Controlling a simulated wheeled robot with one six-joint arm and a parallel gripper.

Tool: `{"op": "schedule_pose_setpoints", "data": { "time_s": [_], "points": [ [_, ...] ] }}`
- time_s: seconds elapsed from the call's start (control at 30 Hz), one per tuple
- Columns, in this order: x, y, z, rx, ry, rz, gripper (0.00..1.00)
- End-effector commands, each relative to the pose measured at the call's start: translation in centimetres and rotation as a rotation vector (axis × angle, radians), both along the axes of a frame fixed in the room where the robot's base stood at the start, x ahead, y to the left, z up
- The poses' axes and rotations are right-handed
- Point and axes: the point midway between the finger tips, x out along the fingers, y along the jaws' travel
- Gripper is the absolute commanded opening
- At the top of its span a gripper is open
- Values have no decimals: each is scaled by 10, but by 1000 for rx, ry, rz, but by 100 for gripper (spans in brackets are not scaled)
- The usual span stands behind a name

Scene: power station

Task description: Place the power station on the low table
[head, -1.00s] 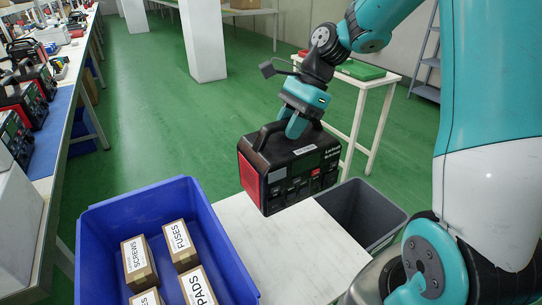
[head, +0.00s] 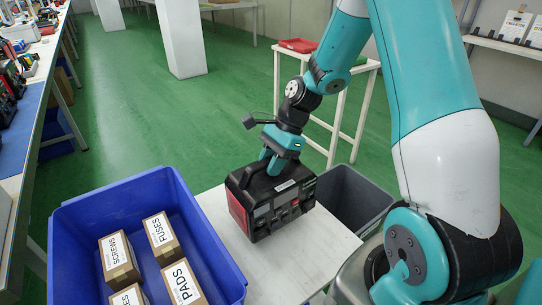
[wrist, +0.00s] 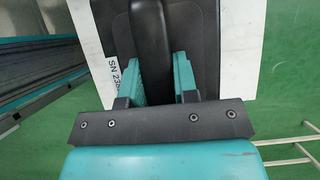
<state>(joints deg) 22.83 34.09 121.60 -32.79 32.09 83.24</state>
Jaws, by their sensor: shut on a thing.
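The power station (head: 270,208) is a black box with red ends, a front panel and a top handle. It is upright over the white low table (head: 322,258); whether its base touches the top, I cannot tell. My gripper (head: 271,166) is shut on its handle from above. In the wrist view the teal fingers (wrist: 157,78) stand on both sides of the black handle (wrist: 152,42), and the dark top of the power station (wrist: 206,40) is below. White table shows on either side of it. Its underside is hidden.
A blue crate (head: 82,209) with several labelled boxes stands left of the low table, close to it. A grey bin (head: 358,203) is just behind and right. A white stand with a red tray (head: 298,46) is farther back. A long bench is at left.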

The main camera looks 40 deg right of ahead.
Motion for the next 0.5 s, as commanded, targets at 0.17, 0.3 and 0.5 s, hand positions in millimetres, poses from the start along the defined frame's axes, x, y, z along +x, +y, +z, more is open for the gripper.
{"op": "schedule_pose_setpoints", "data": {
  "time_s": [0.17,0.3,0.5],
  "points": [
    [0,1,-11,2,-3,3,0],
    [0,0,-29,2,-1,2,0],
    [1,0,-40,1,-5,3,0]
  ]
}}
